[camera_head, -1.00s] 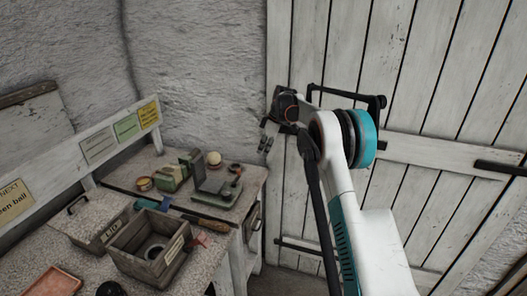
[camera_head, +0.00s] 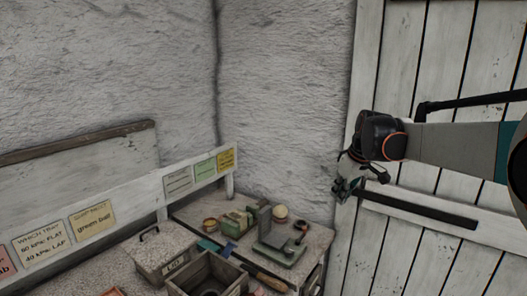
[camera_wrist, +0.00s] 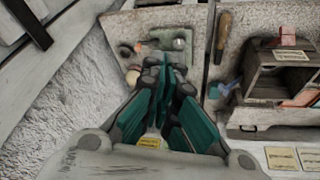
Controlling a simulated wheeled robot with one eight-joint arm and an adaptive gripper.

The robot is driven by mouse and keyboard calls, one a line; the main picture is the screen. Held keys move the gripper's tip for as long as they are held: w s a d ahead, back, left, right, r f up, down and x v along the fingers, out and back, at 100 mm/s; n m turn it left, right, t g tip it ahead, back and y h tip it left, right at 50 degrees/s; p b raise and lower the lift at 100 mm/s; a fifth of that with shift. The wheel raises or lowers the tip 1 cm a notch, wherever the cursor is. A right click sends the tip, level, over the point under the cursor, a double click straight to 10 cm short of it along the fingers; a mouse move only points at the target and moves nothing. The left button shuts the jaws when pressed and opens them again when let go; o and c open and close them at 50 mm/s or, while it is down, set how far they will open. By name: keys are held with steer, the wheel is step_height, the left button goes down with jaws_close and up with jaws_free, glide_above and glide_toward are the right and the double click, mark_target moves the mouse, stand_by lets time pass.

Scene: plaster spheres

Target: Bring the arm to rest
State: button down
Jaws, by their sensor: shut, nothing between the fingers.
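My gripper (camera_head: 343,189) hangs at the end of my arm in front of the white plank door, to the right of the bench, in the head view. In the wrist view my gripper (camera_wrist: 166,68) shows its teal fingers together, with nothing between them. In the head view it is apart from the bench and the things on it.
The bench holds a wooden box (camera_head: 207,276), a lidded box (camera_head: 163,250), a green and grey device (camera_head: 275,245), a pale ball (camera_head: 280,212) and a wooden-handled tool (camera_head: 266,279). Note cards line the rail (camera_head: 146,199) behind. The door (camera_head: 400,65) stands close behind my arm.

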steer(key=s+a+r+m+t+h, duration=0.15)
steer(key=s+m, duration=0.25)
steer(key=s, duration=1.6)
steer(key=s+f+m+t, duration=0.1)
steer(key=s+f, duration=0.3)
steer(key=s, duration=0.3)
steer(key=s+a+f+m+t+b, duration=0.1)
steer(key=s+f, duration=0.3)
steer(key=s, duration=0.4)
steer(key=shift+a+f+m, duration=0.2)
steer(key=shift+f+m, duration=0.1)
steer(key=shift+m, duration=0.1)
